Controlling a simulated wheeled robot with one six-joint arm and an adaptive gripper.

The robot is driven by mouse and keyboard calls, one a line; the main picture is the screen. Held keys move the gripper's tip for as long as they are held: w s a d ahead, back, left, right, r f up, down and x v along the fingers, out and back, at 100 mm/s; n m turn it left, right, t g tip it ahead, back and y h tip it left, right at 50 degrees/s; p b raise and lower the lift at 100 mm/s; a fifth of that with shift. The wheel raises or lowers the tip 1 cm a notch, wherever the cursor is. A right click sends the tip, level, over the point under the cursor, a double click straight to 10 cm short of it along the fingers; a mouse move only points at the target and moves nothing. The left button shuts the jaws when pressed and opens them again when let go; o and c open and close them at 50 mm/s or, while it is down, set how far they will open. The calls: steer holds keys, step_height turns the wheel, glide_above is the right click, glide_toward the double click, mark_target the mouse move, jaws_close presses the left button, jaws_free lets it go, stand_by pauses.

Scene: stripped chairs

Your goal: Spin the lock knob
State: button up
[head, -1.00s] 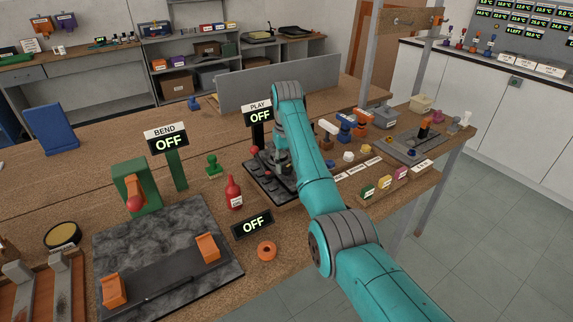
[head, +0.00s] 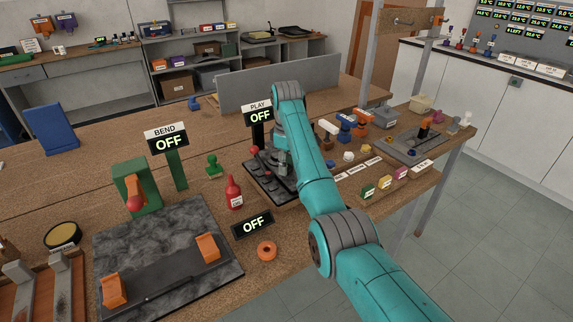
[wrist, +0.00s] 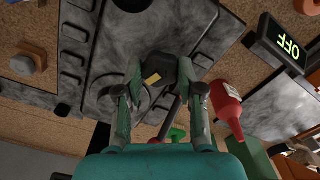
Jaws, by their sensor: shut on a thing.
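A dark knob (wrist: 165,70) with a yellow mark sits between the two fingers of my gripper (wrist: 161,82) in the wrist view. The gripper is shut on it, with one finger on each side. The knob is over a grey marbled panel, which also shows in the head view as a dark board (head: 258,178) beside the PLAY sign (head: 257,113). That sign reads OFF. In the head view my arm hides the knob and most of the gripper. I cannot read a label on the knob.
A red bottle (head: 233,194) stands just left of the board and also shows in the wrist view (wrist: 226,101). A low display (head: 252,223) reads OFF. An orange ring (head: 266,251) lies near the front edge. Small coloured blocks (head: 384,182) lie to the right.

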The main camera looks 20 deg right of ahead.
steer(key=shift+n, duration=0.4)
steer(key=o, duration=1.1)
steer(key=shift+o, duration=0.2)
